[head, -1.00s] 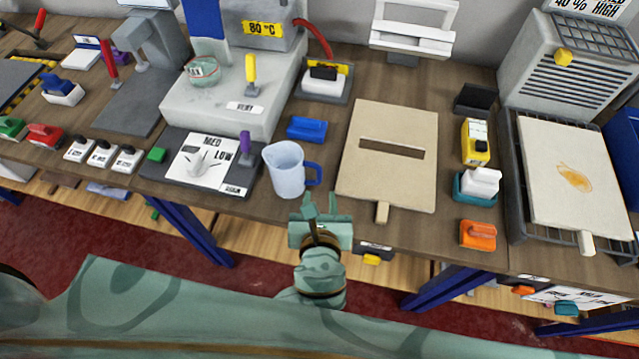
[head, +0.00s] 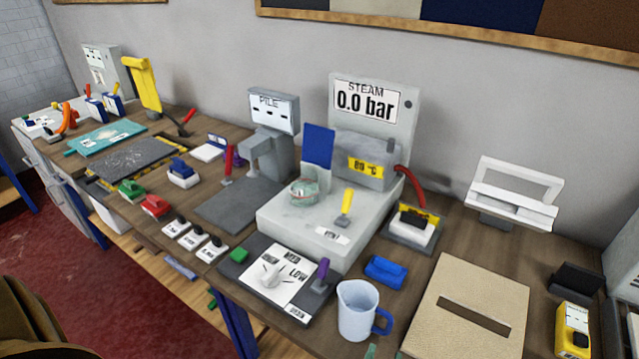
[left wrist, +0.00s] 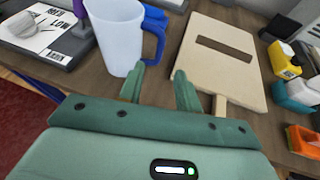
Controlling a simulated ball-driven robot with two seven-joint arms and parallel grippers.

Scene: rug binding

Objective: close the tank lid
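The steam unit (head: 310,225) stands mid-bench in the head view, with a sign reading 0.0 bar behind it. A blue flat panel (head: 318,147) stands upright at its left rear and looks like the tank lid, raised. A round pale green and white part (head: 303,192) sits in front of this panel. My left gripper (left wrist: 160,88) is open and empty in the left wrist view, near the jug and the bench's front edge. Only a fingertip of it (head: 371,351) shows in the head view, well away from the panel. My right gripper is not in view.
A pale blue jug (head: 357,310) stands at the bench's front, beside a dial panel (head: 275,275). A yellow-handled lever (head: 346,205) rises from the unit's top. A beige slotted board (head: 480,300) lies right of the jug.

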